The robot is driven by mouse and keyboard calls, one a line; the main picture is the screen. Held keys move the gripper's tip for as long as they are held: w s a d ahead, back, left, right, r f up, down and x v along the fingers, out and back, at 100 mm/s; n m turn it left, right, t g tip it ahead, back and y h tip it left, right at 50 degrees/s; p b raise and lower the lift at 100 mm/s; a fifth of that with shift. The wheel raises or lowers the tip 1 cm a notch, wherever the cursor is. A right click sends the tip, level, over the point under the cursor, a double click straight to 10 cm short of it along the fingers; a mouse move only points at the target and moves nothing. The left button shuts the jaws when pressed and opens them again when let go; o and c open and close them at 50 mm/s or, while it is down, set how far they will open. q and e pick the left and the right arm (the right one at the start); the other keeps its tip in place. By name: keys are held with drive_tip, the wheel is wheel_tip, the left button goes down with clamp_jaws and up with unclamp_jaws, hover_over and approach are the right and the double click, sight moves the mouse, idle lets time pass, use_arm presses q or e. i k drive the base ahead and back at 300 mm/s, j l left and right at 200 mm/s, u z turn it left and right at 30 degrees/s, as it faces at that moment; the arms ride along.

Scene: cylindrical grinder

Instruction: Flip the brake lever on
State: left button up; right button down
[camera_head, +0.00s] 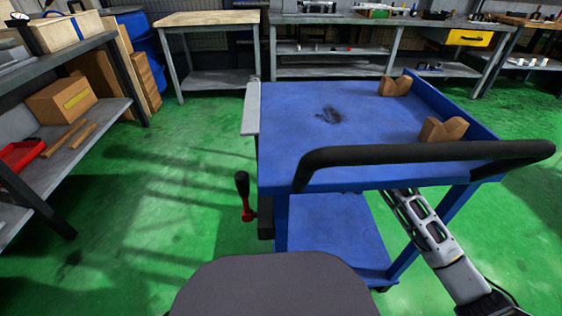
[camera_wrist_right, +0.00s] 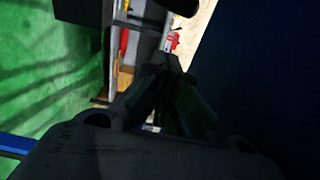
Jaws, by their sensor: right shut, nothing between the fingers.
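The brake lever (camera_head: 243,195) has a black grip and a red lower part. It stands roughly upright at the left side of the blue cart (camera_head: 290,120), below its top. My right arm comes in from the lower right in the head view and passes under the cart top, which hides its gripper there. In the right wrist view my right gripper (camera_wrist_right: 170,62) is shut and empty, its fingertips together. A small red piece (camera_wrist_right: 174,41) shows just beyond the tips; I cannot tell whether it belongs to the lever. My left gripper is not in view.
A black push handle (camera_head: 425,153) spans the cart's near edge. Two brown V-shaped blocks (camera_head: 395,86) (camera_head: 443,129) sit on the cart top. A shelf (camera_head: 90,125) with a cardboard box stands at the left. Green floor (camera_head: 180,200) is clear between shelf and cart.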

sight(241, 177)
drive_tip(key=k, duration=1)
